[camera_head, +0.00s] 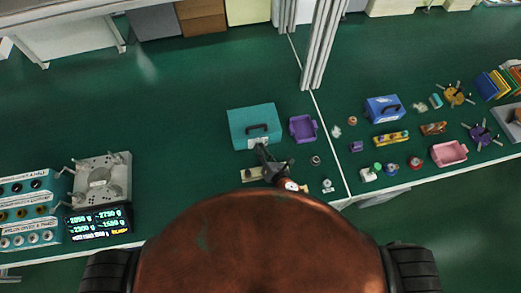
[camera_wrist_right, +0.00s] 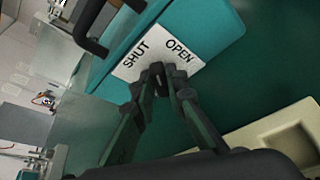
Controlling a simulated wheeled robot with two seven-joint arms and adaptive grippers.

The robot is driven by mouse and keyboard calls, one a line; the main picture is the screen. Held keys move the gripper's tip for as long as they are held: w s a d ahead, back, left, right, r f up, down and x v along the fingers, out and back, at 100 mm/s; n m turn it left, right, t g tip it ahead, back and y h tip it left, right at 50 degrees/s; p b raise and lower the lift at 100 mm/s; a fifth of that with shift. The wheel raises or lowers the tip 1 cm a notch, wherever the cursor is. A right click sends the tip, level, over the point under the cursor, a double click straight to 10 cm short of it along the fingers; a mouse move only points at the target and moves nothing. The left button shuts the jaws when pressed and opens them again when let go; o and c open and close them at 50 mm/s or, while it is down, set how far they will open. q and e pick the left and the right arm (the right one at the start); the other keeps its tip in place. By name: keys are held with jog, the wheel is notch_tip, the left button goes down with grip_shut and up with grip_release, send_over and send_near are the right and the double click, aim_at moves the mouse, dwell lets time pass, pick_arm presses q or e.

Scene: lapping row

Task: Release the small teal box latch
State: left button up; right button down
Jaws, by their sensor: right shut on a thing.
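The teal box (camera_head: 250,122) stands on the green bench with a dark handle (camera_head: 257,128) on it. In the right wrist view its teal face (camera_wrist_right: 205,20) carries a white label (camera_wrist_right: 213,45) reading SHUT and OPEN. My right gripper (camera_head: 262,149) reaches the box's near side. In the wrist view its fingertips (camera_wrist_right: 162,82) are closed together at the label's lower edge, between the two words. They are shut on the small latch, which they mostly hide; its exact position cannot be told. My left gripper is out of view.
A purple tray (camera_head: 303,128) stands just right of the teal box. A beige tray (camera_wrist_right: 275,135) lies beside the gripper. A blue case (camera_head: 384,109) and several small parts lie farther right. A metal fixture (camera_head: 101,180) stands left. Bench left of the box is clear.

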dwell(0.4)
jog(key=c, duration=1.9)
grip_release()
jog(key=shift+c, duration=0.2)
jog(key=v, duration=1.2)
jog(key=shift+d, duration=0.1)
